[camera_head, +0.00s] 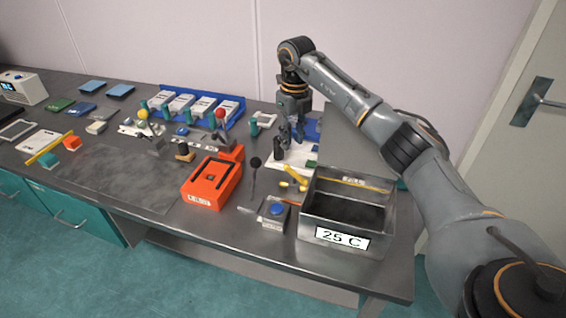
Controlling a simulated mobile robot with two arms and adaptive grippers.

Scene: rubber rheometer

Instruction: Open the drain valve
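A metal bath (346,244) labelled "25 C" stands at the right end of the bench, with a yellow line marked FILL inside its back wall. A small yellow lever (294,178) sits beside the bath's left wall; it looks like the drain valve handle, though I cannot read a label on it. My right gripper (292,140) points down behind the lever, above the back of the bench and apart from the lever. Its fingers look apart, with nothing seen between them. A black upright piece (279,150) is close to the fingertips. My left gripper is not in view.
A blue-button box (273,213) and an orange box (212,183) stand left of the bath. A thin black-knobbed rod (255,164) rises between the orange box and the yellow lever. A blue rack (236,118) is at the back. The dark mat (115,178) at front left is bare.

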